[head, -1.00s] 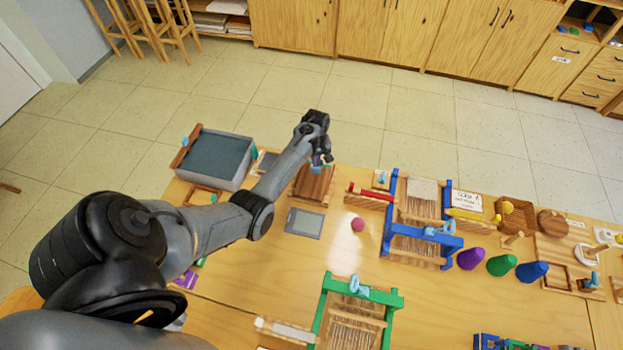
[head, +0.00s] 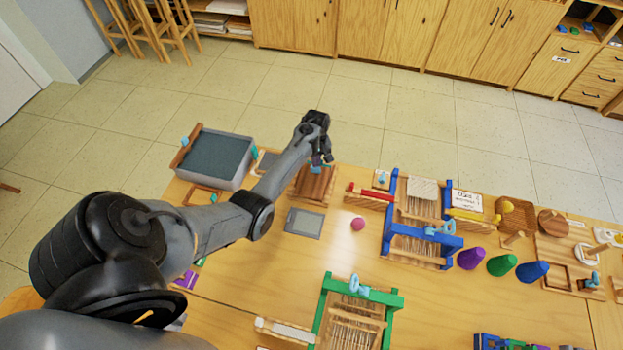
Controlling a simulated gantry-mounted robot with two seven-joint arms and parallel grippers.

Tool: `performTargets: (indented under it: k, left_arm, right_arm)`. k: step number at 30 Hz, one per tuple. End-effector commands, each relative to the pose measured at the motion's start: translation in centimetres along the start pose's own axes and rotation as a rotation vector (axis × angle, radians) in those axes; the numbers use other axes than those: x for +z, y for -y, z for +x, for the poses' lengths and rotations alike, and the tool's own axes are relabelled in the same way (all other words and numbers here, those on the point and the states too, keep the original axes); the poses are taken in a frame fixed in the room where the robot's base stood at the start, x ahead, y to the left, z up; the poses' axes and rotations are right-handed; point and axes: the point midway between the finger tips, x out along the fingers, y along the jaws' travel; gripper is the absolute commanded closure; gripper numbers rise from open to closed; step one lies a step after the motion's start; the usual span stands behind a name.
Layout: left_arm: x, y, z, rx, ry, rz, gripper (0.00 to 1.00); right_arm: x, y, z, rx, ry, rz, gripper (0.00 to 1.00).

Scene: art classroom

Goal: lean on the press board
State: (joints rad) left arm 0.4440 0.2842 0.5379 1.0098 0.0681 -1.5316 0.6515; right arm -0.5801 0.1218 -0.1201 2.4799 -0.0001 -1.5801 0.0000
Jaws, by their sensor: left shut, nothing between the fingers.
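The press board is most likely the brown wooden slatted board (head: 313,184) near the table's far edge, left of the middle. My left gripper (head: 318,163) is shut and empty, right over the board's far part. It points down at the board; I cannot tell whether the fingertips touch it. The wrist and fingers hide part of the board's far edge. My right gripper is not in view.
A grey tub (head: 214,158) stands left of the board. A grey plate (head: 304,223) and a pink ball (head: 357,223) lie in front. A blue loom (head: 421,236) stands to the right and a green loom (head: 354,312) nearer. Bare table lies between them.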

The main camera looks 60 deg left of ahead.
Motion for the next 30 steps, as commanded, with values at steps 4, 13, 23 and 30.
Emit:
performTargets:
  k: [4, 13, 23, 30]
  left_arm:
    - [0.0, 0.0, 0.3, 0.000, 0.000, 0.000, 1.00]
    - [0.0, 0.0, 0.9, 0.000, 0.000, -0.001, 1.00]
    - [0.0, 0.0, 1.6, 0.000, 0.001, -0.001, 1.00]
    - [0.0, 0.0, 1.6, 0.000, 0.000, 0.000, 1.00]
  right_arm:
    - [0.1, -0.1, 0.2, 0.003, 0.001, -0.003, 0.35]
    - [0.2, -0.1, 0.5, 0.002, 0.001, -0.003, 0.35]
    - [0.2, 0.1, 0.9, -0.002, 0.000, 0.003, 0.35]
    - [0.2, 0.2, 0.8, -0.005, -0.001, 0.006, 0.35]
